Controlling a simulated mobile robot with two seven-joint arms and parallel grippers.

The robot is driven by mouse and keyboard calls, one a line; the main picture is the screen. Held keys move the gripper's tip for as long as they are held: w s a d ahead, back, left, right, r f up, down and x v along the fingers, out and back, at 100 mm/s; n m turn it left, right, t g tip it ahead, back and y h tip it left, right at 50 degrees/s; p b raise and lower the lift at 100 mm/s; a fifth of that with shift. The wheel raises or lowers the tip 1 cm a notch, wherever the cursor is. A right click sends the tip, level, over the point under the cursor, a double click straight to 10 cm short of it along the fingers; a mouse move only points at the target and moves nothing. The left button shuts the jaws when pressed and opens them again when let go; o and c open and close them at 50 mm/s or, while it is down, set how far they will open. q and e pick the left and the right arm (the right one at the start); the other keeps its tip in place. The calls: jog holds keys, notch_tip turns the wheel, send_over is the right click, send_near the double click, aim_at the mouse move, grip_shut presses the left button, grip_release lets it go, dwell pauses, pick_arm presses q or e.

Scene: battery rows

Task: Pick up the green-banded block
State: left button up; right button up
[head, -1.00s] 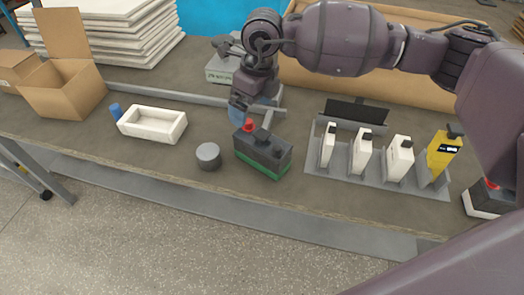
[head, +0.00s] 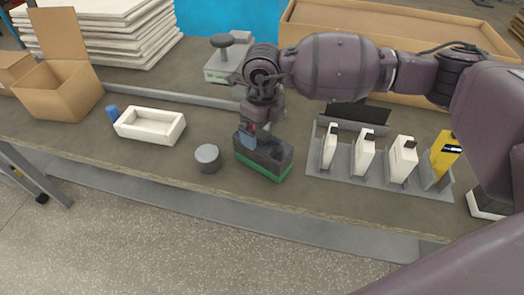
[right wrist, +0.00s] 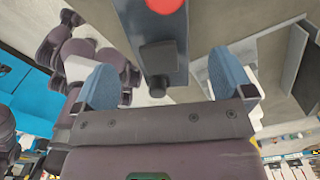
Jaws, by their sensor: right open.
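The green-banded block (head: 268,166), dark grey with a green band at its base, stands on the table in the middle of the head view. My right gripper (head: 250,139) is just above its left end and hides part of its top. In the right wrist view my right gripper (right wrist: 165,80) is open, with its two blue fingers far apart. The dark top of the block (right wrist: 147,35), with a red knob and a black knob, shows between and beyond the fingers, with gaps on both sides. My left gripper is not in view.
A grey cylinder (head: 207,158) stands just left of the block. A grey rack (head: 325,174) holding white blocks and a yellow block (head: 444,154) stands right. A scale-like device (head: 219,69) is behind.

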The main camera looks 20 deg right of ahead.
aim_at(262, 134)
notch_tip(262, 134, down, 4)
jog(key=shift+b, duration=0.3)
jog(key=shift+r, duration=0.1)
jog(key=shift+c, duration=0.2)
grip_shut()
jog(key=shift+r, duration=0.15)
